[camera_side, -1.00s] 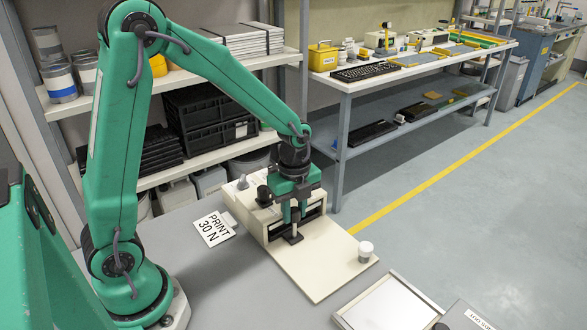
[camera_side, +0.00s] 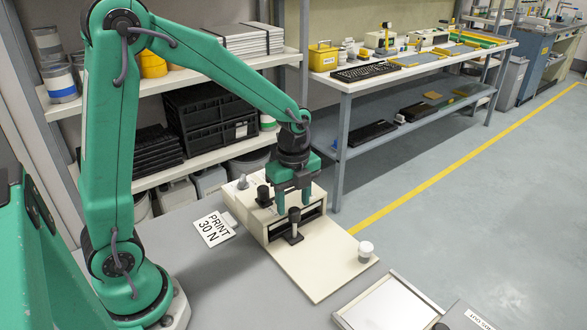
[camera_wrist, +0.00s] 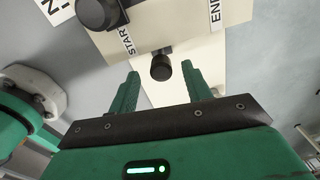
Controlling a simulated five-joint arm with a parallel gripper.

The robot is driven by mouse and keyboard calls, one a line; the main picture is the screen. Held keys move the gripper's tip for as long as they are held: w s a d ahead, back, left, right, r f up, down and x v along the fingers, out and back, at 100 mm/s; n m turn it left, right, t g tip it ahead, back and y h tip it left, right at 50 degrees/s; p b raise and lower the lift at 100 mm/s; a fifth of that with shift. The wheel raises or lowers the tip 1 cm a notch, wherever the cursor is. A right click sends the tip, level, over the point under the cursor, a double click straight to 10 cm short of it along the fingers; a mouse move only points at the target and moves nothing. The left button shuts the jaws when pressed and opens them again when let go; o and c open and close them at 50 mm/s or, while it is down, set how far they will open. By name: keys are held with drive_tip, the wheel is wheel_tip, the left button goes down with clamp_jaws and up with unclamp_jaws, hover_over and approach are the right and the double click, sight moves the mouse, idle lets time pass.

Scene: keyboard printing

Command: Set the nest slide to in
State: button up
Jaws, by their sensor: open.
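The cream press-like unit (camera_side: 258,213) sits on the grey bench, with a dark slot in its front and a flat cream plate (camera_side: 318,268) extending forward. A black post with a round knob (camera_side: 294,216) stands upright at the slot's mouth; I take it as the nest slide's handle. The knob also shows in the wrist view (camera_wrist: 161,66). My gripper (camera_side: 294,208) is open and empty, above the post. In the wrist view its fingertips (camera_wrist: 160,69) appear on either side of the knob, without visible contact. The nest inside the slot is hidden.
A black knob (camera_side: 264,196) tops the unit, and a grey lever (camera_side: 242,182) stands behind it. A "PRINT 30 N" card (camera_side: 214,229) lies to the left. A white-capped jar (camera_side: 365,249) stands on the plate's right edge. A framed tray (camera_side: 390,303) lies front right.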

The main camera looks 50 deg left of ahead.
drive_tip(key=shift+r, duration=2.5)
drive_tip(key=shift+r, duration=0.1)
drive_tip(key=shift+s+r+n, duration=0.4)
drive_tip(key=shift+r+n, duration=0.05)
drive_tip(key=shift+n, duration=0.15)
drive_tip(key=s+r+n+t, duration=0.2)
drive_tip(key=s+r+n, duration=0.2)
drive_tip(key=s+n, duration=0.3)
drive_tip(key=s+r+n+t, duration=0.3)
drive_tip(key=s+n, duration=0.3)
drive_tip(key=n, duration=0.5)
drive_tip(key=shift+s+d+r+t, duration=0.2)
drive_tip(key=shift+s+r+t, duration=0.1)
drive_tip(key=shift+s+r, duration=0.15)
